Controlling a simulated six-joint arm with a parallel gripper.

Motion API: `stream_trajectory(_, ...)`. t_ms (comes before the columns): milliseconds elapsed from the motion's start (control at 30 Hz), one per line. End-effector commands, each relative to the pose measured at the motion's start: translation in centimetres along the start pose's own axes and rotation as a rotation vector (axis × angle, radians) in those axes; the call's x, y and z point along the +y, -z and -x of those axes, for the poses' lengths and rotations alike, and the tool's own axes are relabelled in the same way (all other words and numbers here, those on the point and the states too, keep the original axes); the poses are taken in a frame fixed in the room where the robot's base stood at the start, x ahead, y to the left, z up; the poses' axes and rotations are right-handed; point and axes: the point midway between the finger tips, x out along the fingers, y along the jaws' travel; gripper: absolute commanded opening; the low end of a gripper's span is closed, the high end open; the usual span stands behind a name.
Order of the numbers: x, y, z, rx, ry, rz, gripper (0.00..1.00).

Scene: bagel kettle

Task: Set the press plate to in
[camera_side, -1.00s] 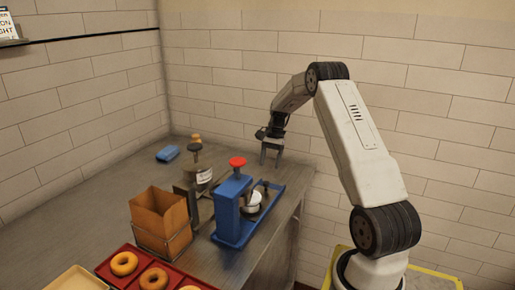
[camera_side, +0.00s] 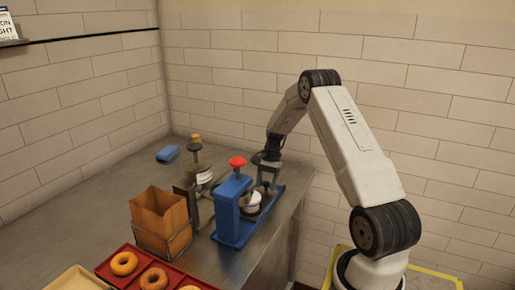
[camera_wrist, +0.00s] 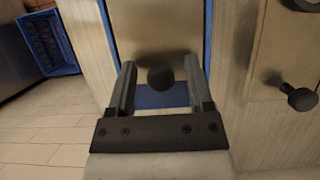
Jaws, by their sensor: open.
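The blue press (camera_side: 231,203) with a red knob (camera_side: 237,162) on top stands on a blue base tray (camera_side: 233,238) near the table's right edge. In the wrist view, a metallic plate (camera_wrist: 160,35), apparently the press plate, lies over the blue base and carries a dark round knob (camera_wrist: 160,78). My gripper (camera_side: 268,186) is low over the far right end of the base tray. In the wrist view my gripper (camera_wrist: 160,88) is open, with one finger on each side of the dark knob. I cannot tell whether a finger touches it.
A brown paper bag (camera_side: 160,217) in a wire holder stands left of the press. A red tray (camera_side: 128,280) holds bagels in front.

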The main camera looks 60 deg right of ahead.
Motion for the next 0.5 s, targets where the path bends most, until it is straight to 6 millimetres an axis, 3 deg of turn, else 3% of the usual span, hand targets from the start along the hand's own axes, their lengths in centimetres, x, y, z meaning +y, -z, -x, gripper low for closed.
stream_trajectory(200, -0.01, -0.01, -0.03, 0.000, 0.000, 0.000, 0.66)
stream_trajectory(267, -0.01, -0.01, -0.02, 0.000, 0.000, 0.001, 0.51)
stream_trajectory(400, -0.01, 0.00, 0.00, 0.001, 0.000, 0.001, 0.06)
stream_trajectory(433, -0.01, 0.00, 0.00, 0.001, 0.000, 0.001, 0.00)
stream_trajectory(500, -0.01, 0.00, 0.01, 0.001, 0.000, 0.001, 0.00)
